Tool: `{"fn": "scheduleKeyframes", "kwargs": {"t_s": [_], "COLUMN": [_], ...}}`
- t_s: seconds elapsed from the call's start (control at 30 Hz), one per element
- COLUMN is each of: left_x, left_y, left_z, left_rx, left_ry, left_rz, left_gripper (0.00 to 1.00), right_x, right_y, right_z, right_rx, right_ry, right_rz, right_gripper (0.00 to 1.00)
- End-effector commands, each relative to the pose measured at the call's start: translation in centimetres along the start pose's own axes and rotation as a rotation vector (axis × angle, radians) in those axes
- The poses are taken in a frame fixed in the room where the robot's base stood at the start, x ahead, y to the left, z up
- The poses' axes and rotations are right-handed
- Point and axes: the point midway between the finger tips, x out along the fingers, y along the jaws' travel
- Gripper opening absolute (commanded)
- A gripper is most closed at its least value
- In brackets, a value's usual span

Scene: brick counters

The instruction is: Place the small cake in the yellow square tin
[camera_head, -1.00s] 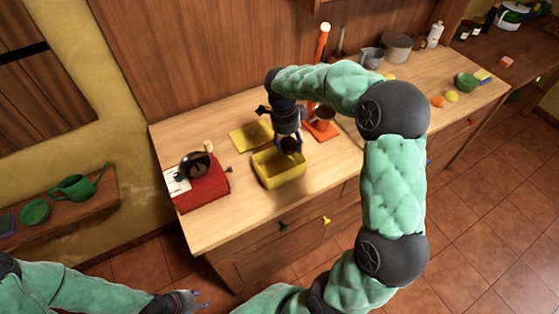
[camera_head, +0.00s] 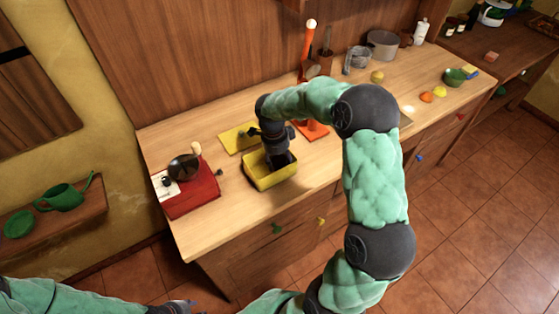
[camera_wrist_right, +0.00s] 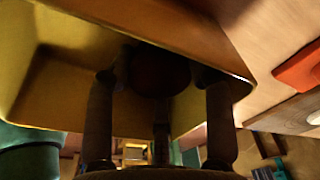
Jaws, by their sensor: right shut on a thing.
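The yellow square tin (camera_head: 272,180) stands on the wooden counter near its front edge; its walls also fill the left of the right wrist view (camera_wrist_right: 62,85). My right gripper (camera_head: 284,161) points down into the tin's right part. It is shut on the small cake (camera_wrist_right: 160,74), a dark round shape between the fingers in the right wrist view. The cake is in deep shadow, and I cannot tell whether it touches the tin's floor. My left gripper (camera_head: 184,306) is low at the picture's bottom edge, partly cut off, away from the counter.
A red appliance (camera_head: 190,195) stands left of the tin. A yellow flat piece (camera_head: 235,136) lies behind the tin, and an orange stand (camera_head: 314,131) is behind to the right. Pots and a white bottle (camera_head: 420,32) are farther right. The counter's front strip is clear.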

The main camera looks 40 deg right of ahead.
Motion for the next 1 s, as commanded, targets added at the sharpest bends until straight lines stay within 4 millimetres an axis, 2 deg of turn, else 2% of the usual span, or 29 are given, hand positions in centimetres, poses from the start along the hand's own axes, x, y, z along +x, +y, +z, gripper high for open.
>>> {"fn": "scheduleKeyframes", "kwargs": {"t_s": [0.07, 0.1, 0.13, 0.57, 0.67, 1.0], "left_x": [0.3, 0.3, 0.2, -0.2, -0.5, -2.2], "left_y": [-0.1, -0.1, -0.1, 0.1, 0.2, 0.8], "left_z": [0.0, 0.0, 0.0, 0.0, 0.0, 0.1], "left_rx": [0.0, 0.0, 0.0, 0.0, 0.0, 0.0], "left_ry": [0.0, 0.0, 0.0, 0.0, 0.0, 0.0], "left_rz": [0.0, 0.0, 0.0, 0.0, 0.0, 0.0], "left_gripper": [0.4, 0.4, 0.4, 0.4, 0.4, 0.4], "right_x": [0.3, 0.3, 0.3, -0.2, -1.6, -8.4], "right_y": [0.0, 0.0, 0.0, 0.0, -0.1, -0.1], "right_z": [0.0, 0.0, 0.0, 0.0, 0.0, 0.0], "right_rx": [0.0, 0.0, 0.0, 0.0, 0.0, -0.001], "right_ry": [0.0, 0.0, 0.0, 0.0, -0.001, -0.001], "right_rz": [0.0, 0.0, 0.0, 0.0, -0.003, -0.003], "right_gripper": [0.21, 0.59, 0.63, 0.63, 0.63, 0.63]}}
